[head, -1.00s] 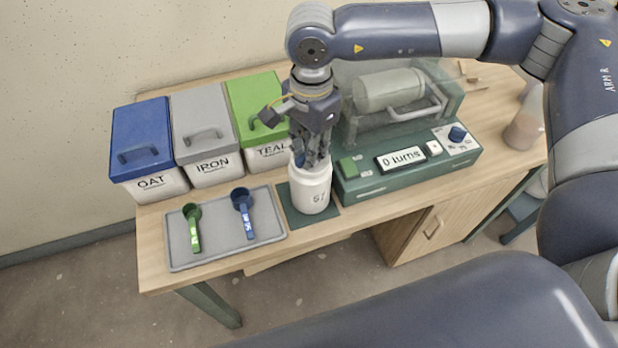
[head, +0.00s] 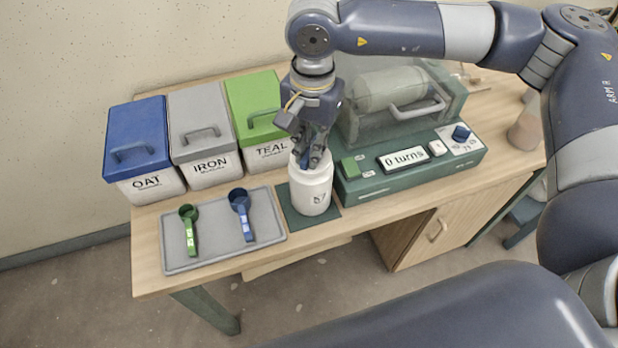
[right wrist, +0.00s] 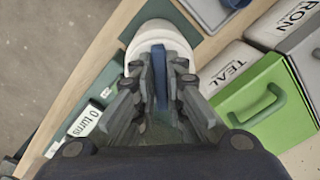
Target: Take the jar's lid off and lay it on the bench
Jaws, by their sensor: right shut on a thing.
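The white jar (head: 311,192) stands upright on a dark green mat (head: 329,215) near the front of the bench (head: 150,255). It has a dark mark on its front. My right gripper (head: 312,160) points down at the jar's top and is shut on a blue upright part. In the right wrist view this blue bar (right wrist: 160,75), apparently the lid's grip, stands between the two fingers above the white jar (right wrist: 150,32). The fingers hide most of the lid, and I cannot tell whether it is seated. My left gripper is not in view.
Left of the jar, a grey tray (head: 219,252) holds a green scoop (head: 189,230) and a blue scoop (head: 242,212). OAT (head: 140,150), IRON (head: 205,140) and TEAL (head: 255,115) buckets stand behind. A green machine (head: 425,180) reading "0 turns" stands close on the right.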

